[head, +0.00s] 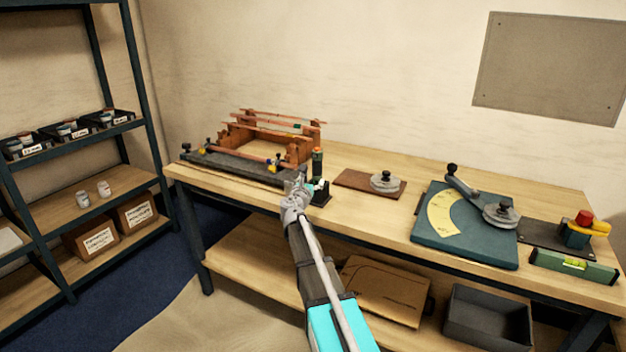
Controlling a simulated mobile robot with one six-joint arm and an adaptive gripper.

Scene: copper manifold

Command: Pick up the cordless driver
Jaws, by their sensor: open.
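A small upright dark tool with an orange band and green parts (317,158), which looks like the cordless driver, stands near the front edge of the workbench. Its lower part is in a black block or base (321,195). My gripper (303,186) is at the left of this tool, very close to it, and partly covers it. The gripper is open. I cannot tell whether the fingers touch the tool or stand around it. The fingertips are small and hard to make out.
A copper pipe fixture (265,140) on a dark base stands left and behind. A brown plate with a round grey part (385,181), a teal bending board (470,240), a red-and-yellow device (578,230) and a green level (572,268) are to the right. A shelf rack (150,115) stands left.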

